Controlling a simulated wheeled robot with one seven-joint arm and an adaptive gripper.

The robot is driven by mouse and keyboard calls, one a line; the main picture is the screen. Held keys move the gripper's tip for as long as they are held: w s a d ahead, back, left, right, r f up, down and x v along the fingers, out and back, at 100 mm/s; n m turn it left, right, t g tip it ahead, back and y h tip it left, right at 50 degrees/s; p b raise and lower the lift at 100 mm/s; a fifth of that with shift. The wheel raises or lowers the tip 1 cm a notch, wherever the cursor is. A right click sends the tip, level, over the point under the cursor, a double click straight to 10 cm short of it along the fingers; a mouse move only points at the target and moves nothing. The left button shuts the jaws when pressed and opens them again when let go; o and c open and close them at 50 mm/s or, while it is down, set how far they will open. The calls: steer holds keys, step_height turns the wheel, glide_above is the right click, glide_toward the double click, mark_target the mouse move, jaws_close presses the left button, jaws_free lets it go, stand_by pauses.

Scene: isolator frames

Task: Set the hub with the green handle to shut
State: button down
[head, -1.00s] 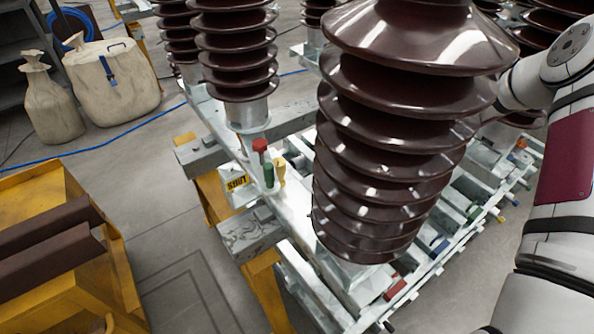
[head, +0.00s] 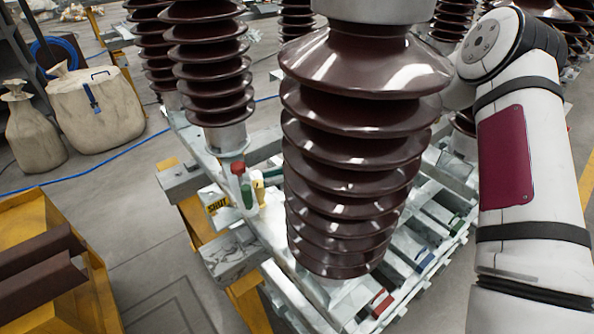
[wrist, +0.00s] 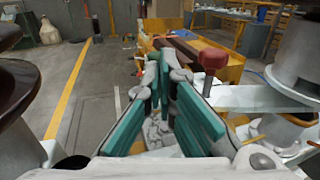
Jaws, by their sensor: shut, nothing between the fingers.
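A short green handle (head: 247,192) stands by the small yellow SHUT plate (head: 217,204) on the pale frame, in the head view. A red-topped post (head: 238,169) and a pale yellow piece (head: 259,187) stand beside it. Another green part (head: 457,223) shows low on the right side of the frame. I cannot tell which green piece belongs to the hub, or its setting. My gripper (wrist: 166,66) shows in the wrist view, with teal pads, shut and empty.
A large brown ribbed insulator (head: 350,150) blocks much of the frame in the head view. Blue (head: 425,260) and red (head: 380,302) parts lie along the frame. A yellow stand (head: 75,255) is at left, sacks (head: 95,110) behind. Floor between is clear.

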steer(key=shift+x, duration=1.25)
steer(key=s+a+m+t+p, duration=0.1)
steer(key=a+p, duration=0.3)
steer(key=a, duration=0.7)
steer(key=shift+s+a+t+y, duration=0.25)
steer(key=shift+s+t, duration=0.25)
steer(key=shift+s, duration=0.5)
